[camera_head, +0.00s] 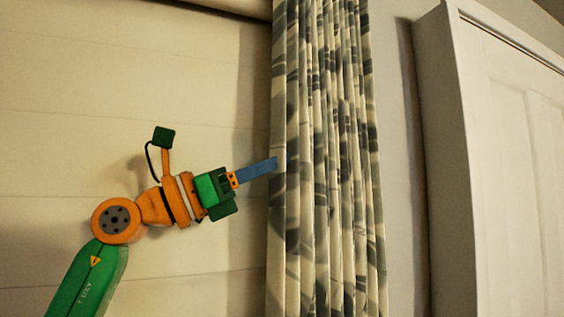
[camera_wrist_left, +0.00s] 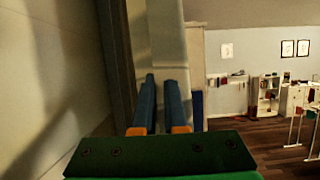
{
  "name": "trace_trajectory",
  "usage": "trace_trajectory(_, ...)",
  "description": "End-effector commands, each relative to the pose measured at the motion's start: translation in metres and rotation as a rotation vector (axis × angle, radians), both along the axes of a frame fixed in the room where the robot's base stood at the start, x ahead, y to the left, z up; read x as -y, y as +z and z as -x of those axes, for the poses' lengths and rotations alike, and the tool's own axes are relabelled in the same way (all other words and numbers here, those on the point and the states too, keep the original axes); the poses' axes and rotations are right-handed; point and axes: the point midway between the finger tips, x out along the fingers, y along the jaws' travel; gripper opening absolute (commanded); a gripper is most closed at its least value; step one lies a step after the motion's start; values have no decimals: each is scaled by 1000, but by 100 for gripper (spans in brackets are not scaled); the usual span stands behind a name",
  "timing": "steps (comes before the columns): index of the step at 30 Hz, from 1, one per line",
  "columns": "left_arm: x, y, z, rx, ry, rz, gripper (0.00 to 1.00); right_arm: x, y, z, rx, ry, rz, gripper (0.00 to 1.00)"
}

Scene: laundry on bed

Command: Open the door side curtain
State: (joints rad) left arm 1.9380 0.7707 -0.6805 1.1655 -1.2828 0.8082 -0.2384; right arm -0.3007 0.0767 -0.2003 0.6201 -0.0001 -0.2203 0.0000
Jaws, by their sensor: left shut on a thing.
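The curtain (camera_head: 335,120), pale with grey-blue leaf-like patches, hangs in tight vertical folds in the middle of the head view. My left gripper (camera_head: 274,164) reaches in from the left, and its blue fingers are shut on the curtain's left edge. The fingertips are partly hidden by the cloth. In the left wrist view the two blue fingers of my left gripper (camera_wrist_left: 162,82) point ahead, with a narrow gap between them. A pale upright strip shows beyond them, and I cannot tell for sure that it is the cloth. My right gripper is not in view.
A pale surface with horizontal seams (camera_head: 130,80) fills the left behind my arm. A white panelled door or cabinet (camera_head: 510,150) stands at the right, past a strip of grey wall. The wrist view shows a room with shelves (camera_wrist_left: 266,98) and dark floor.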

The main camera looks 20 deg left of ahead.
Motion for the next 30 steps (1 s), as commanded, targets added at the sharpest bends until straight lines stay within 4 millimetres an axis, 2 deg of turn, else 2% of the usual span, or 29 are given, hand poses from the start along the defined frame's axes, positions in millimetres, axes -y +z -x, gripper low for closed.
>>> trace_trajectory(2, -2, 4, 2, 9, 2, 8, 0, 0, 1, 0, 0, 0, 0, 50)
trace_trajectory(3, -2, 4, 2, 9, 2, 8, 15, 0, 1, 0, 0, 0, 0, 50)
trace_trajectory(6, -1, 3, 1, 7, 1, 6, 40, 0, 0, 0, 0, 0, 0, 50)
trace_trajectory(16, -4, -2, 3, 5, 1, 4, 40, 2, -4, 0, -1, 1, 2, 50)
trace_trajectory(23, -35, -23, 35, 8, 3, 6, 40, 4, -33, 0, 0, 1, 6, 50)
trace_trajectory(30, -49, -26, 49, 6, 1, 5, 40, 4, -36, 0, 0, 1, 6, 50)
